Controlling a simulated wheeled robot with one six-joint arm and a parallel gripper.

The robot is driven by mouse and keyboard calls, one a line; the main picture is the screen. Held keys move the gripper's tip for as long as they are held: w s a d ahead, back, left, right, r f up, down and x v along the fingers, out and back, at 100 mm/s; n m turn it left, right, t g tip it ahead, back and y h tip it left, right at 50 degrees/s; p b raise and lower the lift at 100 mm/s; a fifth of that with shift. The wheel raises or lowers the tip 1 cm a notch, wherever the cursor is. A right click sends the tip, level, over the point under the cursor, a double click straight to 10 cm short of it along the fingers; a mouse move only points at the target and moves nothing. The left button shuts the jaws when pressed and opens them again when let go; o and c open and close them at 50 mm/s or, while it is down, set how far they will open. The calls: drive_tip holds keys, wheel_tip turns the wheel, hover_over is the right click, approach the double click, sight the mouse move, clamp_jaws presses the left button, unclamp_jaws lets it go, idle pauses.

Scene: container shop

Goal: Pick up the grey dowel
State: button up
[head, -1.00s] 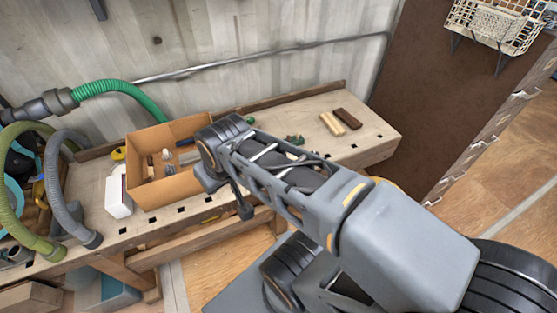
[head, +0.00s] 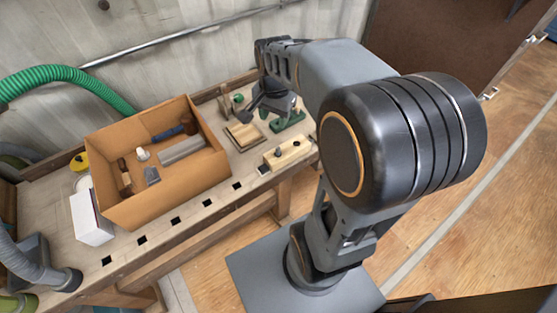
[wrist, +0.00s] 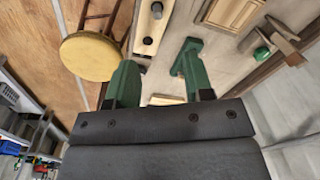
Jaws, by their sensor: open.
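A long grey piece (head: 181,149) lies in the cardboard box (head: 160,208) in the head view; I cannot tell for sure whether it is the grey dowel. A pale wooden block (head: 288,153) with two small dark round parts stands near the bench's front edge, and also shows in the wrist view (wrist: 143,22). My gripper (wrist: 157,98) is open, with nothing seen between its fingers. It hangs over the right part of the bench, away from the box.
The box also holds a blue-headed tool (head: 174,131), a small white piece (head: 143,154) and a wooden-handled tool (head: 124,178). Flat boards (head: 244,136) lie right of it. A white carton (head: 91,218) stands left. A yellow-topped stool (wrist: 93,54) shows in the wrist view.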

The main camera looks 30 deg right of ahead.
wheel_tip(320, 180, down, 4)
drive_tip(key=w+d+m+b, duration=0.1)
drive_tip(key=d+m, duration=0.1)
hover_over(278, 148)
drive_tip(key=shift+m+g, duration=0.3)
drive_tip(key=shift+g, duration=0.1)
wheel_tip(278, 148, down, 7)
drive_tip(key=shift+r, duration=0.2)
drive_tip(key=shift+f, duration=3.25)
drive_tip(key=shift+c, duration=0.2)
clamp_jaws()
